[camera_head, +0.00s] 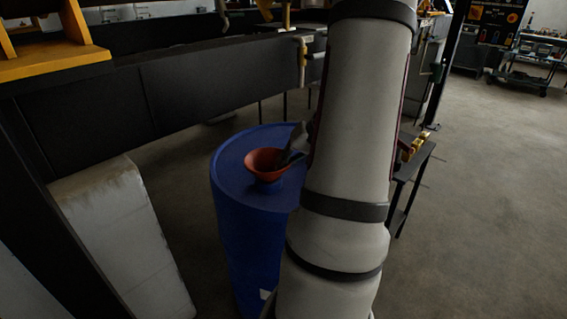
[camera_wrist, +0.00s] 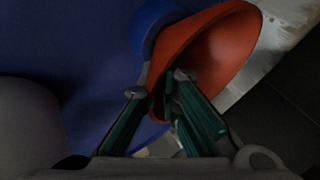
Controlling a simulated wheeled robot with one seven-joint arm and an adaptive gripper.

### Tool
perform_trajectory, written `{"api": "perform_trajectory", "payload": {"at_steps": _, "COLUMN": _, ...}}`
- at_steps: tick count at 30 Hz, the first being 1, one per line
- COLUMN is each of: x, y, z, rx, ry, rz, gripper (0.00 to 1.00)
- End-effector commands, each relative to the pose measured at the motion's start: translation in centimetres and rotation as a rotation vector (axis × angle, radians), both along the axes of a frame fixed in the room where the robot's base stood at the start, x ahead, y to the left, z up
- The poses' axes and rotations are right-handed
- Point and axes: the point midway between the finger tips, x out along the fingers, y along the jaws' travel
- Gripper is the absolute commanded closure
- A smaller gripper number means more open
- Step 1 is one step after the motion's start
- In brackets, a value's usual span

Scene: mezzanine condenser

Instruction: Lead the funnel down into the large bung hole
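The orange-red funnel (camera_head: 262,163) is over the top of the blue drum (camera_head: 240,230) in the head view, wide mouth up. A short blue collar (camera_head: 266,186) shows just under it, and the funnel's spout and the bung hole are hidden. In the wrist view the funnel (camera_wrist: 225,50) fills the upper right, with the rounded blue collar (camera_wrist: 152,25) beside it. My gripper (camera_wrist: 163,86) has one finger inside the bowl and one outside, shut on the funnel's wall. In the head view my gripper (camera_head: 290,157) is at the funnel's right side.
A long dark beam (camera_head: 200,85) runs behind the drum. A pale, worn block (camera_head: 125,235) stands left of it. A dark table (camera_head: 408,175) stands to the right, partly behind my arm. The floor farther right is open.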

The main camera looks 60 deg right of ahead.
Motion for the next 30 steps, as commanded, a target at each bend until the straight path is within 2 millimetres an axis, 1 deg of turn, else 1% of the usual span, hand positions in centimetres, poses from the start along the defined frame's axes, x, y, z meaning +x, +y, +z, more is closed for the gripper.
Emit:
{"api": "perform_trajectory", "payload": {"at_steps": 6, "x": 0.0, "y": 0.0, "z": 0.0, "rx": 0.000, "ry": 0.000, "rz": 0.000, "gripper": 1.00}}
{"api": "perform_trajectory", "payload": {"at_steps": 7, "x": 0.0, "y": 0.0, "z": 0.0, "rx": 0.000, "ry": 0.000, "rz": 0.000, "gripper": 0.89}}
{"api": "perform_trajectory", "payload": {"at_steps": 8, "x": 0.0, "y": 0.0, "z": 0.0, "rx": 0.000, "ry": 0.000, "rz": 0.000, "gripper": 0.83}}
{"api": "perform_trajectory", "payload": {"at_steps": 9, "x": 0.0, "y": 0.0, "z": 0.0, "rx": 0.000, "ry": 0.000, "rz": 0.000, "gripper": 0.73}}
{"api": "perform_trajectory", "payload": {"at_steps": 10, "x": 0.0, "y": 0.0, "z": 0.0, "rx": 0.000, "ry": 0.000, "rz": 0.000, "gripper": 0.72}}
{"api": "perform_trajectory", "payload": {"at_steps": 18, "x": 0.0, "y": 0.0, "z": 0.0, "rx": 0.000, "ry": 0.000, "rz": 0.000, "gripper": 0.72}}
{"api": "perform_trajectory", "payload": {"at_steps": 21, "x": -0.3, "y": -0.1, "z": 0.4, "rx": -0.001, "ry": -0.001, "rz": -0.001, "gripper": 0.72}}
{"api": "perform_trajectory", "payload": {"at_steps": 23, "x": -0.6, "y": -0.1, "z": 0.9, "rx": -0.002, "ry": -0.001, "rz": 0.000, "gripper": 0.72}}
{"api": "perform_trajectory", "payload": {"at_steps": 26, "x": -1.5, "y": -0.3, "z": 2.1, "rx": -0.004, "ry": -0.001, "rz": -0.001, "gripper": 0.72}}
{"api": "perform_trajectory", "payload": {"at_steps": 30, "x": -3.3, "y": -0.5, "z": 4.4, "rx": -0.005, "ry": -0.001, "rz": -0.001, "gripper": 0.72}}
